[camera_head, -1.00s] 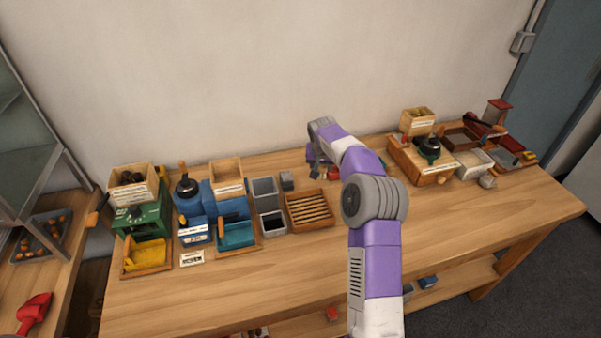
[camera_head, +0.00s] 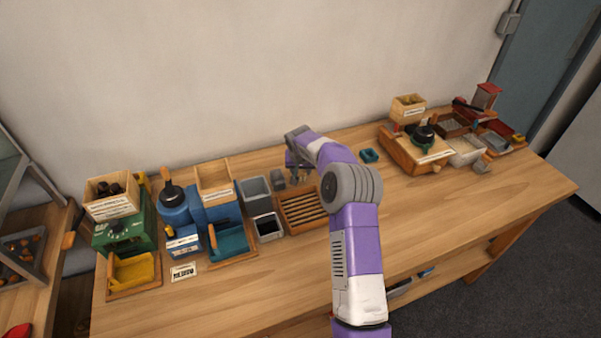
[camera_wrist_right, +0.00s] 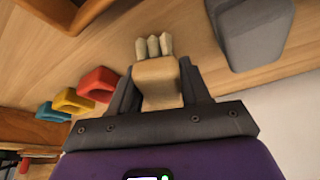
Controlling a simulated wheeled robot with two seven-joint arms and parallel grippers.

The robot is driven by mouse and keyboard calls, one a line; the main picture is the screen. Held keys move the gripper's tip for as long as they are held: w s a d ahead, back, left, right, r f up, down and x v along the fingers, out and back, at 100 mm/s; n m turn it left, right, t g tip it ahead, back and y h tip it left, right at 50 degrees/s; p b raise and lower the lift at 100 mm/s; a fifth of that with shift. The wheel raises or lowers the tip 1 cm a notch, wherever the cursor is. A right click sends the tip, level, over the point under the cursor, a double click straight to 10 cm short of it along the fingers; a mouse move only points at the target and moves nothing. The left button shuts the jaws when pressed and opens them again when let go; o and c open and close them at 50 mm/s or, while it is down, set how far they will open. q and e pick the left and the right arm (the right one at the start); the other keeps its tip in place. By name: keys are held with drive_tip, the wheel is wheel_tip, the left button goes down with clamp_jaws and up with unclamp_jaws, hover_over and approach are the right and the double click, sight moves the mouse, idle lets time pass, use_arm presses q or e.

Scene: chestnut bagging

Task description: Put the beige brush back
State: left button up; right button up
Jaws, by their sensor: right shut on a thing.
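My right gripper (camera_head: 301,176) is above the back of the workbench, behind the slatted wooden tray (camera_head: 290,207). The right wrist view shows its fingers (camera_wrist_right: 159,84) shut on the beige brush (camera_wrist_right: 158,80). Several pale tufts stick out at the brush's far end, over the bare wood. In the head view the brush is too small to tell apart from the gripper. A grey block (camera_head: 278,179) stands just left of the gripper; a grey object also shows at upper right in the wrist view (camera_wrist_right: 250,32). My left gripper is not in view.
Red (camera_wrist_right: 98,83), yellow (camera_wrist_right: 72,101) and blue (camera_wrist_right: 52,113) pieces stand in a row left of the gripper in the wrist view. Grey bins (camera_head: 255,188) and blue and green machines (camera_head: 124,232) fill the bench's left. A wooden box machine (camera_head: 415,155) stands right.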

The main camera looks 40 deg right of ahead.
drive_tip(key=shift+f, duration=0.5)
drive_tip(key=shift+f, duration=0.1)
drive_tip(key=o, duration=1)
drive_tip(key=shift+r, duration=0.3)
drive_tip(key=p+v, duration=0.1)
drive_tip(key=v, duration=1)
drive_tip(key=shift+a+r, duration=0.1)
drive_tip(key=shift+r, duration=0.25)
